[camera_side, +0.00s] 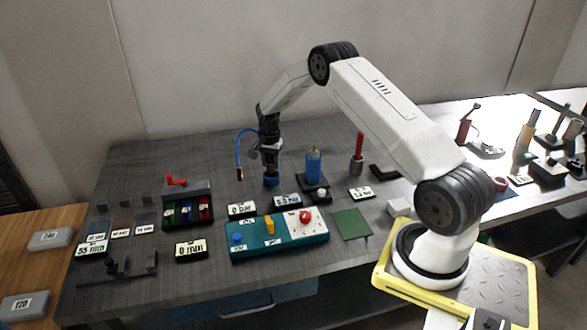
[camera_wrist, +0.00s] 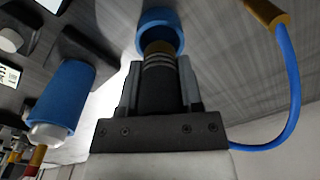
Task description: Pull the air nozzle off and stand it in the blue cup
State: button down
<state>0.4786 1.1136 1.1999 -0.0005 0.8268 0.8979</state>
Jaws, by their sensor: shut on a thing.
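My gripper (camera_side: 269,160) is shut directly above the blue cup (camera_side: 271,181), which stands on the grey bench.
A blue tapered bottle (camera_side: 314,166) stands on a dark base close to the right of the cup. A red-handled tool (camera_side: 357,154) stands farther right. A teal control box (camera_side: 277,238) and labels lie in front. Left of the cup is a box with red parts (camera_side: 187,207).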

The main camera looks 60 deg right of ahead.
jog(key=shift+f, duration=1.4)
jog(key=shift+c, duration=0.9)
grip_release()
jog(key=shift+r, duration=3.95)
jog(key=shift+a, duration=0.1)
